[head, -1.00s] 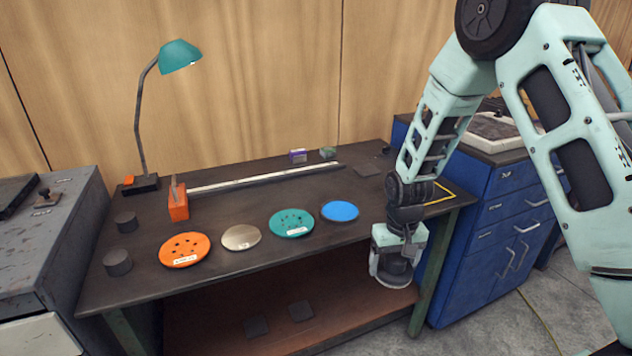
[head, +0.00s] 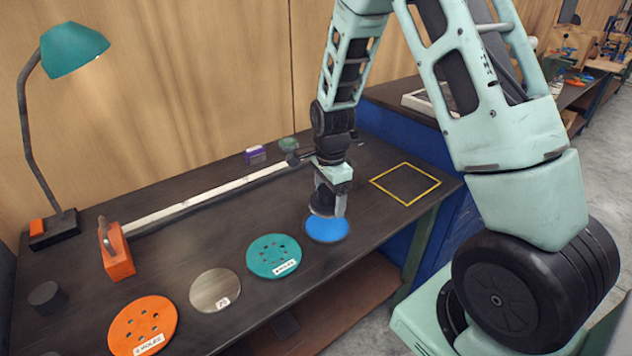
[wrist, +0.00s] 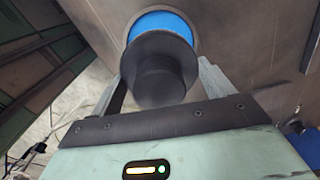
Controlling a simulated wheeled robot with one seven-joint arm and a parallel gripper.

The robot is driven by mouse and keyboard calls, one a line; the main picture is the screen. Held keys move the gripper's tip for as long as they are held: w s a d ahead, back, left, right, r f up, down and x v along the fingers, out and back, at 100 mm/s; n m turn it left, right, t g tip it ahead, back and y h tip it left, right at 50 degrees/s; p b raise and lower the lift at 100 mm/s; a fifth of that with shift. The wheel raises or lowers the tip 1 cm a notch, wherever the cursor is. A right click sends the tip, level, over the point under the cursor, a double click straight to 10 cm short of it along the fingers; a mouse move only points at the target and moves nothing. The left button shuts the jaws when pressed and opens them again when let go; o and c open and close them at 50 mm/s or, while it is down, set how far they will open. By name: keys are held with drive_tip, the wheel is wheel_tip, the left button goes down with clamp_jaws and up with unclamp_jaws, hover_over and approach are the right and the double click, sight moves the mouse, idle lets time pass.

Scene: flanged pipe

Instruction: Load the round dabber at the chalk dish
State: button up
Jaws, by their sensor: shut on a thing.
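My gripper (head: 331,200) is shut on the round dabber (wrist: 160,65), a dark grey round piece with a wide flange and a narrower knob. In the head view the dabber (head: 321,208) is mostly hidden by the gripper. It is above the back part of the blue round dish (head: 328,230), which I take as the chalk dish. In the wrist view the dish's blue face (wrist: 160,24) shows just beyond the dabber, with a pale rim around it. The dabber overlaps the blue in both views; I cannot tell whether they touch.
A teal disc (head: 273,257), a metal disc (head: 215,289) and an orange disc (head: 143,325) lie in a row to the left. An orange block (head: 117,255), a long pale bar (head: 200,202) and a lamp (head: 72,50) stand behind. A yellow-outlined square (head: 405,184) at right is empty.

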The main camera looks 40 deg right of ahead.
sight(328, 225)
drive_tip(key=shift+w+f, duration=0.1)
wheel_tip(328, 225, down, 6)
drive_tip(key=b, duration=0.5)
drive_tip(key=shift+f+b, duration=0.4)
drive_tip(key=shift+f, duration=0.1)
idle(2.2)
drive_tip(key=shift+r, duration=0.1)
drive_tip(key=shift+r+p, duration=3.1)
drive_tip(key=shift+r, duration=0.4)
